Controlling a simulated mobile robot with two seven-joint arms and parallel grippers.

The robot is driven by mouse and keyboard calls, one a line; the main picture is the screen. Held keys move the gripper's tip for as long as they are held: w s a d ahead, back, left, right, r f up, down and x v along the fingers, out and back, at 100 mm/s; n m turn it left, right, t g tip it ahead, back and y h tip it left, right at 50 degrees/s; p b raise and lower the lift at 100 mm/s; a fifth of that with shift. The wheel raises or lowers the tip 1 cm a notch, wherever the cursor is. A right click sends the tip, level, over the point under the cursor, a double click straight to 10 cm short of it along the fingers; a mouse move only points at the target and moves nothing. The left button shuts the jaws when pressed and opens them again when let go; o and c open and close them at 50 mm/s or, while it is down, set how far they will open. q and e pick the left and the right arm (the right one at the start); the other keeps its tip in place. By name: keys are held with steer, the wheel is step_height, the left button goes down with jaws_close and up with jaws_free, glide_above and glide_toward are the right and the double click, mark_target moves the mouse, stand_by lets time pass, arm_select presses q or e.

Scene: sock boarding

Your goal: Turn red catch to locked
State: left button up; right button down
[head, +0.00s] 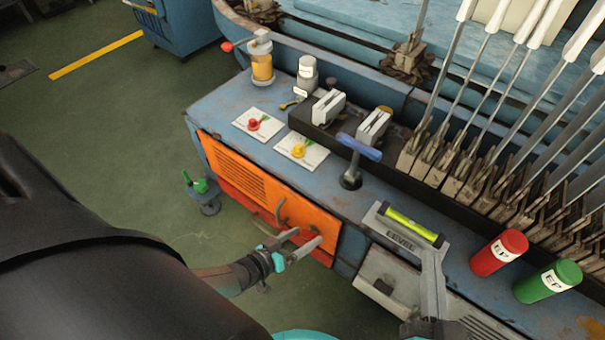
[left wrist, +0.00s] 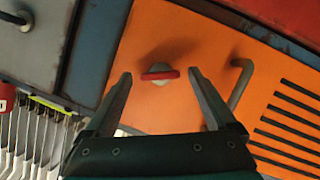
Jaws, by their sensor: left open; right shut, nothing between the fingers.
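The red catch (left wrist: 160,75) is a short red bar on a pale round base, set on the orange cabinet door (left wrist: 190,35). In the left wrist view its bar lies nearly level, between my open left fingertips (left wrist: 159,74), apart from both. I cannot tell how deep the fingers reach. My right gripper (head: 432,256) is shut and empty near the bench's front edge.
A curved door handle (left wrist: 240,82) is close beside the catch. On the bench are a red knob (head: 253,125) and a yellow knob (head: 298,150) on white plates, a level (head: 405,225), a red can (head: 498,252) and a green can (head: 548,281).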

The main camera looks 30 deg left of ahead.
arm_select(q)
steer(key=shift+w, duration=0.1)
arm_select(e)
steer(key=shift+s, duration=0.1)
arm_select(q)
steer(key=shift+c, duration=0.2)
steer(key=c, duration=1.3)
steer(key=shift+d+m, duration=0.1)
steer(key=shift+m, duration=0.2)
steer(key=shift+c, duration=0.2)
steer(key=shift+d+m+y+p, duration=0.1)
steer(key=shift+m+y+p, duration=0.4)
steer(key=shift+y+p, duration=0.1)
steer(key=shift+m+y, duration=0.7)
steer(key=shift+m, duration=0.3)
arm_select(e)
steer(key=shift+w+d+f+g+h, duration=0.25)
steer(key=shift+w+d+f+g, duration=0.15)
steer(key=shift+g, duration=0.25)
steer(key=shift+w+d+f+g+h, duration=0.15)
steer(key=shift+d+f+g+h, duration=0.15)
steer(key=shift+f+g, duration=0.25)
steer(key=shift+r, duration=0.1)
